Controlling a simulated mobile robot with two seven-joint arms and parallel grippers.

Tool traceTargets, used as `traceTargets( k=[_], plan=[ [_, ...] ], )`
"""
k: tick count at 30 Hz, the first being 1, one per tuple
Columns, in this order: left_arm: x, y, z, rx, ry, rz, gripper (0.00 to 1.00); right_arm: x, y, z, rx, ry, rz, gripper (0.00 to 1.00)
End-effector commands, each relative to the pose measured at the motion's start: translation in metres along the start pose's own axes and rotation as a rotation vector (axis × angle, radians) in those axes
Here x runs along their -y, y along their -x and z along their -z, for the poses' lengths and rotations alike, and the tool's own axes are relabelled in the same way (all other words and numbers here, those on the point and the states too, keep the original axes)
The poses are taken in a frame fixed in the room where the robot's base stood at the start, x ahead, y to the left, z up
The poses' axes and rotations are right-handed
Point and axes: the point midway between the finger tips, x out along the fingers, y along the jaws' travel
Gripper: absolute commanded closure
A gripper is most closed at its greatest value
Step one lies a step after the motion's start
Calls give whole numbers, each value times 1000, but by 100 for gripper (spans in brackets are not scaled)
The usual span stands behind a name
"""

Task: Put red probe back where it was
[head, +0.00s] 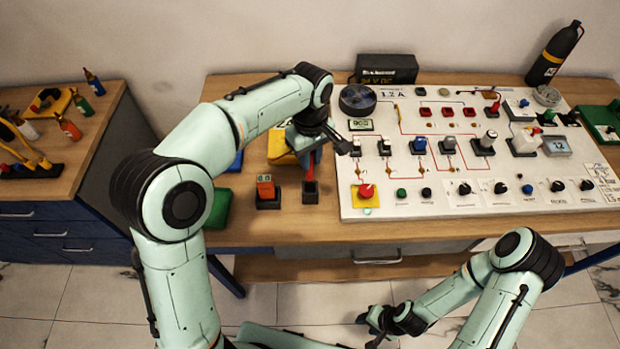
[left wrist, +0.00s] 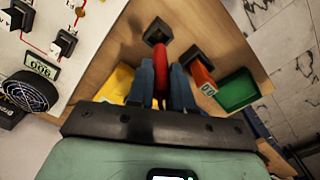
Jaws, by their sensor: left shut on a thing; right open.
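The red probe (head: 310,172) is held in my left gripper (head: 306,158), whose blue fingers are shut on it. In the left wrist view the red probe (left wrist: 160,66) runs between the fingers towards a small black square holder (left wrist: 157,32). In the head view this holder (head: 311,192) stands on the table just below the probe's lower end. I cannot tell whether the tip is inside the holder or just above it. My right gripper (head: 384,324) is open and empty, low in front of the table.
An orange meter (head: 265,187) in a black stand is close left of the holder. A yellow bin (head: 282,148) and a green bin (head: 219,208) are nearby. The white gauge panel (head: 440,205), with switches and knobs, fills the table to the right.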

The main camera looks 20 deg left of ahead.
Motion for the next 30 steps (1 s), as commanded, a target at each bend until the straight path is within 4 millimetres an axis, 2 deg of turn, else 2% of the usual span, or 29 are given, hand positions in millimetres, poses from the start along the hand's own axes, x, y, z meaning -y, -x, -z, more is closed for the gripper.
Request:
traceTargets(
  k=[1,8,15,18,30],
  plan=[
    [1,-12,0,2,0,4,100,-2,-3,-2,3,-1,-1,57],
    [0,-31,0,0,0,0,100,-3,-5,-4,4,-1,-1,57],
    [0,-72,0,1,0,2,100,-6,-11,-8,10,-3,-3,57],
    [0,-82,0,0,1,0,100,-7,-12,-9,11,-3,-4,57],
    [-1,-87,0,-1,0,-2,100,-8,-13,-10,12,-4,-4,57]
  ],
)
